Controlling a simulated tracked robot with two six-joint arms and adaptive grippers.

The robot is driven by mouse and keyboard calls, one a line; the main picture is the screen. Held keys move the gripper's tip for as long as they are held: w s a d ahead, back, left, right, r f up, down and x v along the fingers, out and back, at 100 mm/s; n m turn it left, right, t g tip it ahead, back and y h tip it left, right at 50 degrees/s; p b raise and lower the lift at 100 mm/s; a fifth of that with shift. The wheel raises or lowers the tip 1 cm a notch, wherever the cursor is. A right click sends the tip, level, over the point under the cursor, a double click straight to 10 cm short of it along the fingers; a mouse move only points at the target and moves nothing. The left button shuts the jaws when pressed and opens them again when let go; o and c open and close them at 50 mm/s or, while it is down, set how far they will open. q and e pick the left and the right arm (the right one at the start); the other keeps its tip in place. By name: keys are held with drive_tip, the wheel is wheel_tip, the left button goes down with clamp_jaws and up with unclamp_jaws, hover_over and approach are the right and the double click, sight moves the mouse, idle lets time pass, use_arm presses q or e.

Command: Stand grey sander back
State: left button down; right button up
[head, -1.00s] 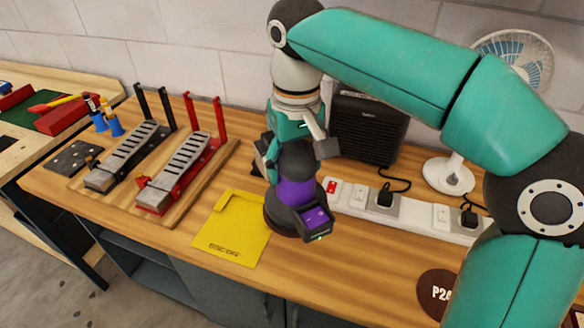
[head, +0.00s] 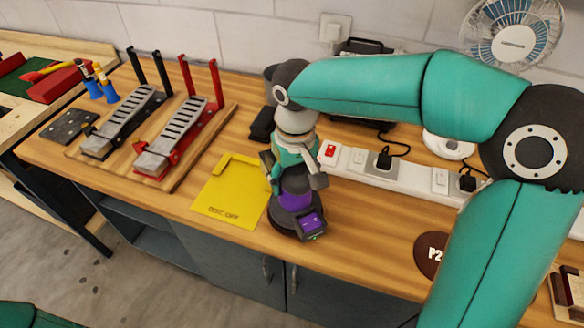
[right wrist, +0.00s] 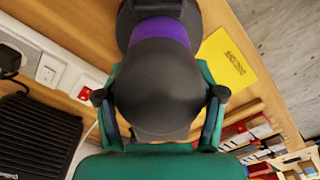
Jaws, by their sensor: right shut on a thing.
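A sander (head: 296,200) with a dark grey body, a purple band and a round dark base is upright near the bench's front edge, right of the yellow mat. My right gripper (head: 296,180) is shut on its rounded upper body from above. In the right wrist view the sander's dark rounded top (right wrist: 155,90) sits between the two fingers (right wrist: 160,100), with the purple band beyond. I cannot tell whether its base touches the bench or hangs just above it. My left gripper is not in view.
The yellow mat (head: 225,197) marked "DISC OFF" lies left of the sander. Two slotted metal stands, one black-framed (head: 125,125) and one red-framed (head: 182,138), are further left. A white power strip (head: 400,172) runs behind. A brown disc (head: 432,250) lies right.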

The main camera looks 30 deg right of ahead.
drive_tip(key=shift+f, duration=1)
drive_tip(key=o, duration=1.4)
drive_tip(key=r, duration=1.2)
drive_tip(key=shift+s, duration=0.25)
